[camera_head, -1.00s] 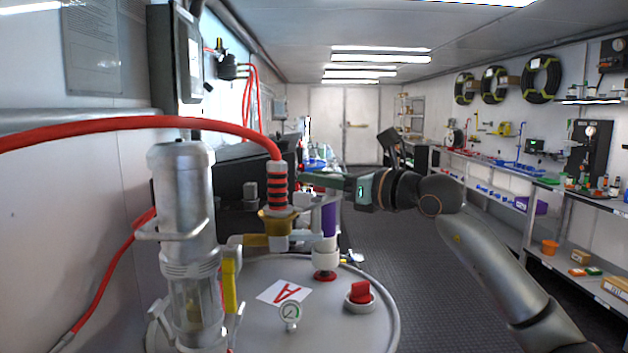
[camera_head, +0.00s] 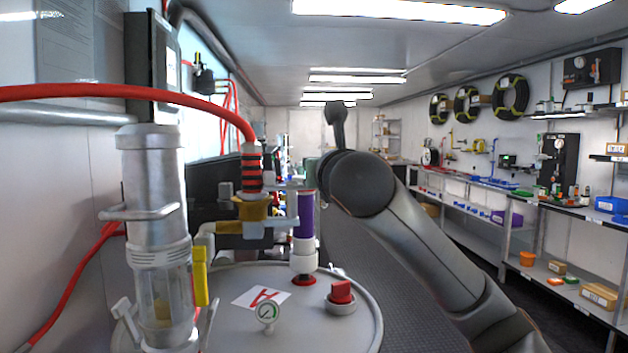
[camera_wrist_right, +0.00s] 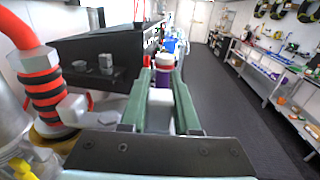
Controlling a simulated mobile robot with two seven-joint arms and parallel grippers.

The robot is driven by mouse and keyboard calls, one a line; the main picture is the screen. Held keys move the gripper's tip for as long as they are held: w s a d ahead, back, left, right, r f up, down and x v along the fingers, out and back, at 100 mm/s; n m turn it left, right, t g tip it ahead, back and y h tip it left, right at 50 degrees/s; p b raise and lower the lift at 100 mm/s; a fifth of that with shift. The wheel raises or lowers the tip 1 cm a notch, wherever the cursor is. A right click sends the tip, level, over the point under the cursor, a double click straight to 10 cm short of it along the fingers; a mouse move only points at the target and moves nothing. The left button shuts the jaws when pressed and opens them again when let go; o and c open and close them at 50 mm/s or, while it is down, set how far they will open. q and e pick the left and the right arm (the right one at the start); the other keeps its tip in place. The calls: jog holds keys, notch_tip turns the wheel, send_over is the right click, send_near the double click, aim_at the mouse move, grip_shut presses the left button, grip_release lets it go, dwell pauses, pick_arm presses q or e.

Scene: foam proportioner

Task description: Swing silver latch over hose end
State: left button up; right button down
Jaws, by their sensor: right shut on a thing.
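The hose end (camera_head: 252,170), red with black bands, stands upright in a brass-coloured fitting (camera_head: 250,208) at the end of the red hose. It also shows at the left of the right wrist view (camera_wrist_right: 42,85). The silver latch (camera_head: 284,187) shows as a pale grey bar at the hose end's right side. In the wrist view, my right gripper's green fingers (camera_wrist_right: 163,85) are shut on a pale grey part (camera_wrist_right: 160,112), apparently the latch's arm. They are right of the hose end. In the head view my right arm mostly hides this gripper. My left gripper is not in view.
A purple cylinder (camera_head: 305,213) stands on a white post close by. A metal cylinder (camera_head: 155,195) stands at the left. The floor aisle is clear; shelves line the right wall.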

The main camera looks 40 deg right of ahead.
pick_arm(q)
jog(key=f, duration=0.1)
jog(key=b, duration=0.1)
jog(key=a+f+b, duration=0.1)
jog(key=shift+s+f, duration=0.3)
pick_arm(e)
jog(key=shift+s+f+m+g+h, duration=0.1)
jog(key=shift+s+m+g+h, duration=0.1)
jog(key=shift+m+g+h, duration=0.25)
jog(key=shift+s+m+g+h, duration=0.15)
jog(key=shift+s+m+h, duration=0.1)
jog(key=shift+h, duration=0.4)
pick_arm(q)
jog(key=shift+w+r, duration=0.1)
pick_arm(e)
jog(key=shift+w, duration=0.1)
jog(key=c, duration=0.6)
grip_release()
jog(key=shift+c, duration=0.2)
pick_arm(q)
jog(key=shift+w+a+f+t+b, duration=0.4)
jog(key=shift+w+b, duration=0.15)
jog(key=shift+b, duration=1.25)
pick_arm(e)
jog(key=v, duration=1.2)
jog(key=shift+s, duration=0.3)
